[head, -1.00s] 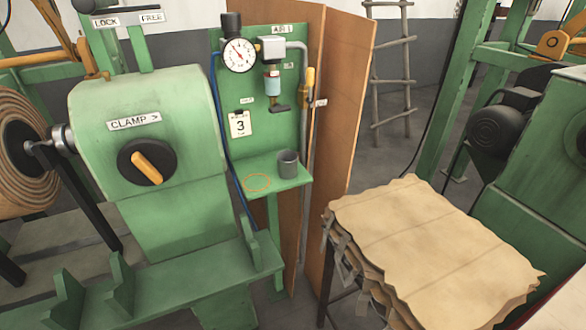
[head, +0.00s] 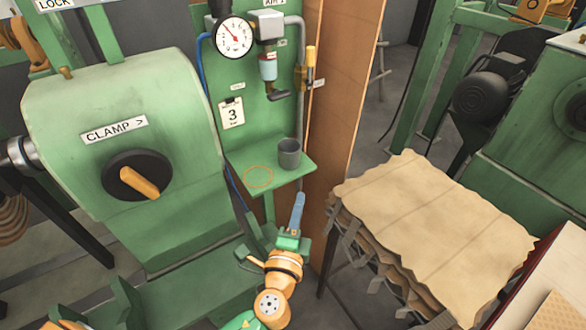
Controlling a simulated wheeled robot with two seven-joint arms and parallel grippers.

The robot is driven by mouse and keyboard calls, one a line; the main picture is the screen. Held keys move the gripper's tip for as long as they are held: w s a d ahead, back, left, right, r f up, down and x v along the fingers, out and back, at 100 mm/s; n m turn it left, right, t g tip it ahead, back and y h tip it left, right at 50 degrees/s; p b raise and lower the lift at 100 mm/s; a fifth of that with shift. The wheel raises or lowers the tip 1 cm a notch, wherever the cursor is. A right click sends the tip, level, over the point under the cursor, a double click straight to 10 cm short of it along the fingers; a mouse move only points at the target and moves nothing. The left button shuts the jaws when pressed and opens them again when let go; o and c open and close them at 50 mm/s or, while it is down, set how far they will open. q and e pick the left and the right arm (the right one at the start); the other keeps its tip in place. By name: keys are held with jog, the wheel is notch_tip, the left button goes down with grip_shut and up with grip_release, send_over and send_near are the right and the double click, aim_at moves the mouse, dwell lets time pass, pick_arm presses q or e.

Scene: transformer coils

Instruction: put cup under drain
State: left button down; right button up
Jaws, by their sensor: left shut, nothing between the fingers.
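A dark grey cup (head: 289,154) stands upright at the right side of a small green shelf (head: 298,174). An orange ring mark (head: 258,176) lies on the shelf to the left of the cup. The drain (head: 278,95) is a dark spout under the clear filter bowl (head: 268,68) on the green panel, above the shelf. My left gripper (head: 298,200) is below and in front of the shelf's right end, pointing up, apart from the cup. It is shut and empty. My right gripper is not in view.
A pressure gauge (head: 234,37) and a pipe (head: 301,110) are on the panel. A wooden board (head: 338,90) stands to its right. The green clamp machine (head: 75,105) is at left. A stack of brown sheets (head: 430,220) is at right.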

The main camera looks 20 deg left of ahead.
aim_at(289, 165)
pick_arm(q)
jog(key=w+a, duration=0.1)
jog(key=w, duration=0.1)
jog(key=w+a+p, duration=0.1)
jog(key=w, duration=0.2)
jog(key=w+a, duration=0.1)
jog(key=w, duration=0.2)
jog(key=shift+w+a, duration=0.2)
jog(key=shift+a, duration=0.1)
jog(key=shift+w+a+f, duration=0.1)
jog(key=shift+w+a, duration=0.05)
jog(key=shift+a, duration=0.1)
jog(key=shift+w+a+f+b, duration=0.15)
jog(key=shift+w+a+b, duration=0.3)
jog(key=shift+w+a, duration=0.5)
jog(key=shift+a, duration=0.25)
